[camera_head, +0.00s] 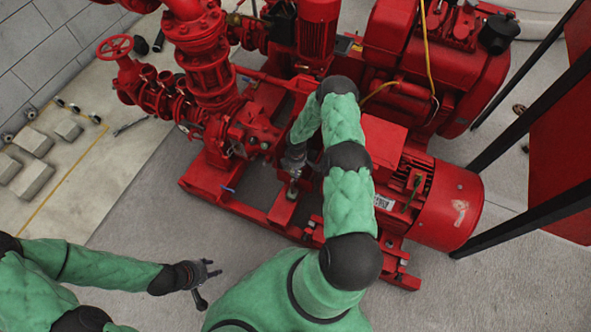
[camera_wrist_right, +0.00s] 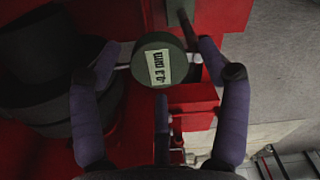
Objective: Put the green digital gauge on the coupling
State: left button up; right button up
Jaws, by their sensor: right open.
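The round green digital gauge (camera_wrist_right: 170,44) shows in the right wrist view, its pale display reading about -0.3 mm. A thin metal rod shows at its side. My right gripper is open (camera_wrist_right: 160,62), with its two fingers on either side of the gauge. In the head view my right gripper (camera_head: 293,180) is low over the red pumpset, between pump and motor. I cannot tell the gauge or the coupling apart there. A dark round part (camera_wrist_right: 40,75) lies at the left of the wrist view; I cannot tell if it is the coupling. My left gripper (camera_head: 210,286) is open and empty above the floor.
The red motor (camera_head: 445,205) stands right of my right arm, and red pump pipework (camera_head: 205,60) stands to its left. Grey blocks (camera_head: 33,141) lie on the pale floor at the far left. Black posts (camera_head: 535,100) stand at the right. Grey floor around my left gripper is clear.

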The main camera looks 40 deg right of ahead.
notch_tip(320, 180, up, 12)
jog(key=p, duration=0.5)
jog(key=s+a+r+m+y, duration=0.1)
jog(key=s+a+m+y, duration=0.1)
jog(key=a, duration=0.7)
jog(key=s+a+r+m+y, duration=0.1)
jog(key=s+a+m, duration=0.2)
jog(key=a, duration=0.5)
jog(key=s+a+r+m, duration=0.2)
jog(key=s+a+m, duration=0.2)
jog(key=s+a, duration=0.2)
jog(key=s+a+r+m, duration=0.2)
jog(key=s+a+m, duration=0.2)
jog(key=s+a, duration=0.1)
jog(key=shift+s+a+r+y, duration=0.25)
jog(key=shift+s+a+y, duration=0.15)
jog(key=shift+s, duration=0.25)
